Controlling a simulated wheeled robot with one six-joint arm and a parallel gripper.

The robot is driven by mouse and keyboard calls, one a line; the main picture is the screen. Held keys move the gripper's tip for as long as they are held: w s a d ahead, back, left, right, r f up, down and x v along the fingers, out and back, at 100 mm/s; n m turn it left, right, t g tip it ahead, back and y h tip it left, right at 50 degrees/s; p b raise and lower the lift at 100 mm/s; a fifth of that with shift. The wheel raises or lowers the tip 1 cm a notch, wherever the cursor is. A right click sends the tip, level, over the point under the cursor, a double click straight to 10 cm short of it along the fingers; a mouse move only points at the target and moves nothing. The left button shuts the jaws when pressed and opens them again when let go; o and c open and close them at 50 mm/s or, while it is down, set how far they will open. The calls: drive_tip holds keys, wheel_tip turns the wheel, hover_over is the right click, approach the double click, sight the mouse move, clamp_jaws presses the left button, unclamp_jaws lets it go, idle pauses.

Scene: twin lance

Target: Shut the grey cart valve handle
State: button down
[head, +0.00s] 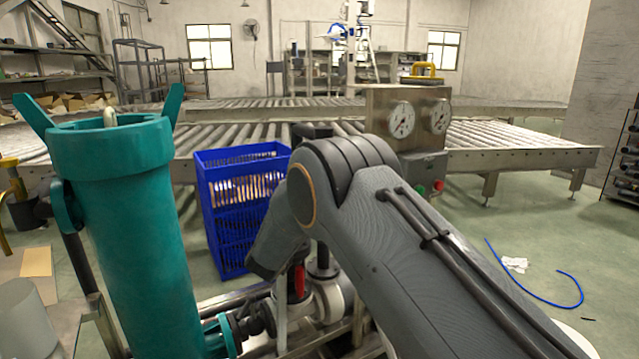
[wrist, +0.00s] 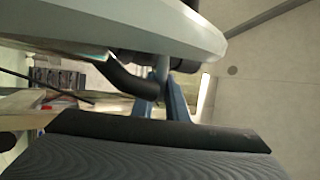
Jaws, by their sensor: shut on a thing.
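The fingers are hidden there. A red handle (head: 299,282) stands upright just right of the wrist end, near pale round valve parts (head: 328,298) on the metal cart frame. Which way the grey handle points cannot be told.
A tall teal cylinder (head: 125,230) with two prongs stands close on the left. A blue crate (head: 222,235) is behind my wrist. A gauge box (head: 408,150) stands behind my arm, before roller conveyors (head: 520,158). A blue hose (head: 540,297) lies on open floor at right.

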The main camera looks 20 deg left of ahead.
drive_tip(key=shift+s+a+f, duration=0.15)
drive_tip(key=shift+a, duration=0.05)
drive_tip(key=c, duration=1.7)
unclamp_jaws()
drive_tip(key=shift+a, duration=0.15)
drive_tip(key=shift+c, duration=0.2)
drive_tip(key=shift+d, duration=0.3)
drive_tip(key=shift+s+a, duration=0.1)
drive_tip(key=shift+a, duration=0.05)
drive_tip(key=p+v, duration=0.1)
drive_tip(key=v, duration=0.6)
drive_tip(key=shift+f, duration=0.15)
drive_tip(key=shift+s, duration=0.1)
